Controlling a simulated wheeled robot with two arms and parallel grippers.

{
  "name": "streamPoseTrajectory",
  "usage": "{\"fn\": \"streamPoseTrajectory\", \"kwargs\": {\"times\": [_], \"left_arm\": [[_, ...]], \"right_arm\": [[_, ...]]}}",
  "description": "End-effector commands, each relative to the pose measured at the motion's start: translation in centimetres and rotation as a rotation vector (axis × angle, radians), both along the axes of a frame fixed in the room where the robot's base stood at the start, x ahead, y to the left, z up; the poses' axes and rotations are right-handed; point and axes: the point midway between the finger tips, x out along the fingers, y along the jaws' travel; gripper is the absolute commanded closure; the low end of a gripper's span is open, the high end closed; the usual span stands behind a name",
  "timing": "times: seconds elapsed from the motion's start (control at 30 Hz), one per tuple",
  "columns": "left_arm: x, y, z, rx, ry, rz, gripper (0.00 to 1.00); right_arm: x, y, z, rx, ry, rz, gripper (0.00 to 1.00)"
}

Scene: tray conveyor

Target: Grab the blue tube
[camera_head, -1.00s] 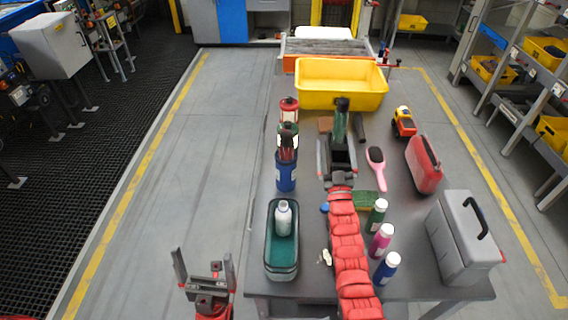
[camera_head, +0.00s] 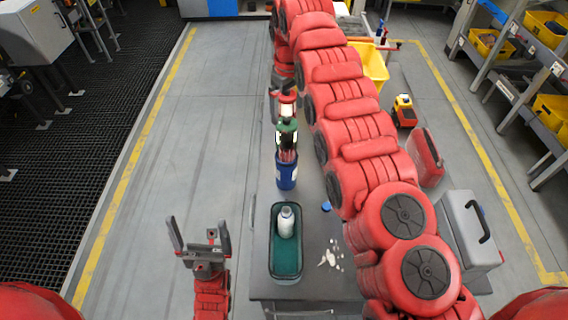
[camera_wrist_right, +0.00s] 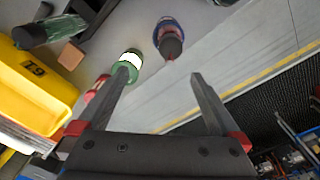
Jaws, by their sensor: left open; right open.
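The blue tube (camera_head: 286,181) stands upright on the grey table, nearest in a row with a green tube (camera_head: 288,126) and a red tube (camera_head: 287,97). A dark and reddish item pokes out of its top. In the right wrist view the blue tube (camera_wrist_right: 170,20) shows from above as a blue rim around that item, beyond my open fingers. My right gripper (camera_wrist_right: 163,77) is open and empty; its left finger overlaps the green tube (camera_wrist_right: 128,62) in the picture. My left gripper (camera_head: 198,222) is open and empty, left of the table.
A teal tray (camera_head: 285,262) holding a white bottle (camera_head: 286,222) sits at the table's near left. My right arm covers much of the table. A yellow bin (camera_head: 376,70), toy truck (camera_head: 404,112), red canister (camera_head: 425,160) and grey toolbox (camera_head: 470,235) lie right of it.

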Motion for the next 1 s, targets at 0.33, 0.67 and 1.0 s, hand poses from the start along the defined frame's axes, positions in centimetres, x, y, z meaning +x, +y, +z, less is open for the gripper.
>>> {"fn": "streamPoseTrajectory", "kwargs": {"times": [0.33,0.67,1.0], "left_arm": [[0.0,0.0,-4.5,0.000,0.001,0.000,0.00],[0.0,0.0,-5.0,0.000,0.000,0.000,0.00],[0.0,0.0,-3.7,0.000,0.000,0.000,0.00]], "right_arm": [[-1.9,-0.1,-3.3,-0.017,0.062,0.018,0.00],[-1.9,0.0,-7.1,-0.018,0.064,0.017,0.00],[-1.7,-0.1,-10.9,-0.017,0.058,0.016,0.00]]}}
